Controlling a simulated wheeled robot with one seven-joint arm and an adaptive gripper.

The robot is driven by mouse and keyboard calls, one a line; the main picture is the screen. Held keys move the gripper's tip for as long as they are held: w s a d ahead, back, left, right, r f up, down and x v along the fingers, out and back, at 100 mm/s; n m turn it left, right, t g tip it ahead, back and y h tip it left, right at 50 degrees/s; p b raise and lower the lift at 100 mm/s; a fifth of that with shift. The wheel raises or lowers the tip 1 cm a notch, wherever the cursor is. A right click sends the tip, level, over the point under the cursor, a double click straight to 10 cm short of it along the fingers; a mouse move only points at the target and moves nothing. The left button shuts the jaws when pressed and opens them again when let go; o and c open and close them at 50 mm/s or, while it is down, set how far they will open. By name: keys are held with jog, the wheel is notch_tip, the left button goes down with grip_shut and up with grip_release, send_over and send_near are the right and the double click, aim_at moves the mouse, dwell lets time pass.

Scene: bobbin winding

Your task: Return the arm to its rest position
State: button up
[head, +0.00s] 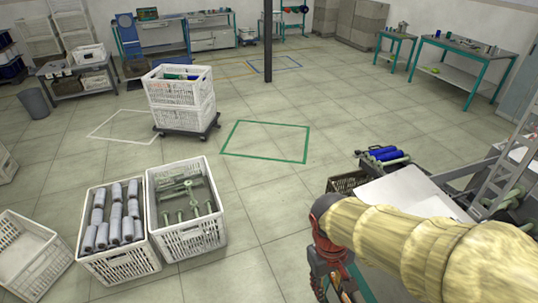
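My arm (425,245), in a yellowish fabric sleeve, reaches in from the lower right of the head view. It is bent downward at a dark red and black wrist. My gripper (335,290) hangs below the wrist at the bottom edge of the picture. Its fingertips are cut off by the frame, so I cannot tell whether it is open or shut, or whether it holds anything. It hangs left of the machine with the pale panel (405,190).
White crates hold grey bobbins (118,215) and greenish spools (187,195) at lower left. A crate stack (180,110) stands on a dolly. A green-outlined floor square (265,141) is empty. Blue rolls (383,154) lie by the machine. A dark post (267,40) stands behind.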

jog(key=s+d+r+m+t, duration=0.1)
jog(key=d+r+t, duration=0.1)
jog(key=r, duration=0.5)
jog(key=s+d+r+m+t+y, duration=0.1)
jog(key=s+d+r+m+t, duration=0.1)
jog(key=r+t, duration=0.2)
notch_tip(320, 180, up, 4)
jog(key=shift+s+d+f+m, duration=0.15)
jog(key=shift+d+f+m, duration=0.05)
jog(key=shift+m, duration=0.1)
dwell(0.3)
